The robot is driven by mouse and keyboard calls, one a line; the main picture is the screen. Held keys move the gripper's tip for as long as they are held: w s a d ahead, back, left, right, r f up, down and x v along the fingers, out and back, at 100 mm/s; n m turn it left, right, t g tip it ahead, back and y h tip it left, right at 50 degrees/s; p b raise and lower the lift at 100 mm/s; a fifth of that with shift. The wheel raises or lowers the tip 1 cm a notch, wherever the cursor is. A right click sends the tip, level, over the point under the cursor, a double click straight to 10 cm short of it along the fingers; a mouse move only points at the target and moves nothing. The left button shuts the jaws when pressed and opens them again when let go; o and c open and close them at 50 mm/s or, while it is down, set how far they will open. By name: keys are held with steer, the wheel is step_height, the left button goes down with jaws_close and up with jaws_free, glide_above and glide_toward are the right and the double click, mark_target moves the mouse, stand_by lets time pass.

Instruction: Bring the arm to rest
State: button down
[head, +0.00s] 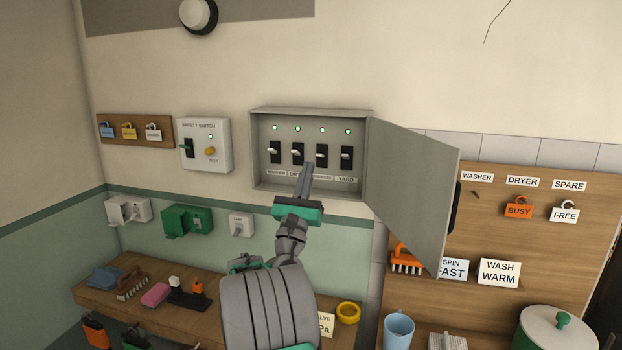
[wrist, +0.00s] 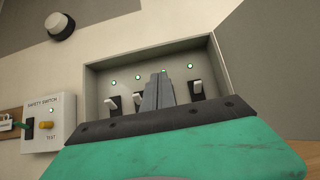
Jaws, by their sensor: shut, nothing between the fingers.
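My gripper (head: 307,173) is shut and empty, with its fingers pointing up in front of the open breaker box (head: 258,160). In the wrist view the shut fingers (wrist: 160,82) cover part of the row of switches. My arm (head: 290,240) reaches up from the bottom middle of the head view. The green lamps (head: 298,129) above the switches are lit.
The box's grey door (head: 415,195) stands open to the right of my gripper. A safety switch (head: 204,145) is on the wall to the left, with green and white sockets (head: 187,220) below. A wooden board (head: 535,240) with tags is at right.

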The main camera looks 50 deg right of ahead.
steer(key=shift+s+a+r, duration=0.1)
steer(key=shift+s+a, duration=0.1)
steer(key=shift+a, duration=0.25)
steer(key=shift+s+a, duration=0.15)
steer(key=shift+a, duration=0.3)
